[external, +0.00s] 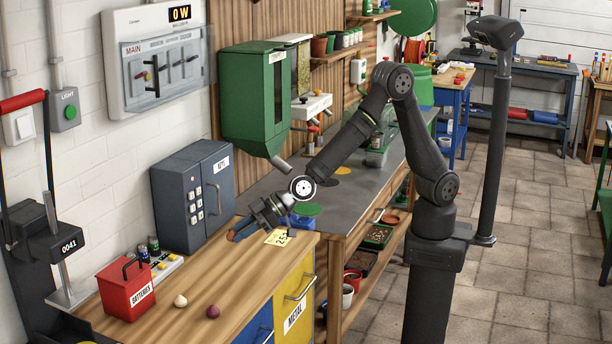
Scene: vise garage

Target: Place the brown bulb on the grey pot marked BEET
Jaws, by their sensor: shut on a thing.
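My gripper (236,233) is low over the wooden bench top, left of the yellow note. Its jaws are shut on a small brown thing, mostly hidden by the fingers, which looks like the brown bulb (231,235). A cream bulb (180,301) and a purple bulb (213,311) lie apart on the bench near its front. I cannot make out a grey pot marked BEET; the pots in view are too small to read.
A red BATTERIES box (127,290) stands left on the wooden bench (250,285). A dark keypad safe (193,195) stands behind it. A green dispenser (255,105) hangs over the grey worktop (345,205). Several pots stand on a wall shelf.

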